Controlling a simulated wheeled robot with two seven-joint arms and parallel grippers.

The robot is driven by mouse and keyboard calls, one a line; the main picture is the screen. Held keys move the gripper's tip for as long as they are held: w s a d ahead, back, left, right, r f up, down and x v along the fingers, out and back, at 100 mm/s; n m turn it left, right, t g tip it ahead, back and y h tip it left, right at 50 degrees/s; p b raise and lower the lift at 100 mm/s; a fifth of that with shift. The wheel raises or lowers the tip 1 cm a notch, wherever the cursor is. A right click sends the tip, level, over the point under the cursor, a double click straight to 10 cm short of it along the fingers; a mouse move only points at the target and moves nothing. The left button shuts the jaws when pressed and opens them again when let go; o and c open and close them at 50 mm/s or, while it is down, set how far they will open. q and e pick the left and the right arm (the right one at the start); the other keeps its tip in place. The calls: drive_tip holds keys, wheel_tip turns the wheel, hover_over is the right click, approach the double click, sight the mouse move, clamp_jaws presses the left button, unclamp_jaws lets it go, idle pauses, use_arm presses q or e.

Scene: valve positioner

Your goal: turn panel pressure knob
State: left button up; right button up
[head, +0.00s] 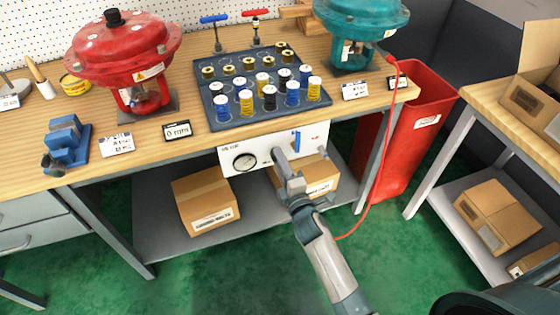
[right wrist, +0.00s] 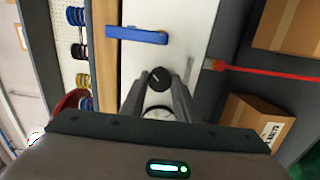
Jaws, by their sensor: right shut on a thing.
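The white pressure panel (head: 228,156) hangs under the front edge of the workbench. It carries a round gauge (head: 245,162) at its left and a blue lever (head: 297,141) at its right. The black pressure knob (right wrist: 158,77) sits between them and shows in the right wrist view; in the head view my gripper hides it. My right gripper (head: 280,153) reaches up to the panel from below. In the right wrist view its two fingers (right wrist: 158,84) are on either side of the knob and shut on it. My left gripper is not in view.
The workbench (head: 300,112) above the panel holds a red actuator (head: 120,50), a teal actuator (head: 360,20) and a dark tray of spools (head: 225,118). Cardboard boxes (head: 205,198) stand on the shelf below. A red hose (head: 385,150) hangs right of my arm, before a red bin (head: 415,120).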

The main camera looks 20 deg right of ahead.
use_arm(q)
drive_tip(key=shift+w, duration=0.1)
use_arm(e)
drive_tip(key=shift+f, duration=0.1)
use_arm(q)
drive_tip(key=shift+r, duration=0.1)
use_arm(e)
drive_tip(key=o, duration=1)
drive_tip(key=shift+o, duration=0.2)
drive_tip(key=shift+s, duration=0.1)
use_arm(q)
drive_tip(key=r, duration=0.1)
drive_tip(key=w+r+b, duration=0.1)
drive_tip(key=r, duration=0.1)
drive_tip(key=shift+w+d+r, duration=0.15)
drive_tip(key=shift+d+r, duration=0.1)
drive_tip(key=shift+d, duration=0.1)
use_arm(e)
drive_tip(key=s, duration=1.7)
drive_tip(key=shift+d, duration=0.3)
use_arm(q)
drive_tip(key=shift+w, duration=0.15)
use_arm(e)
drive_tip(key=shift+s, duration=0.1)
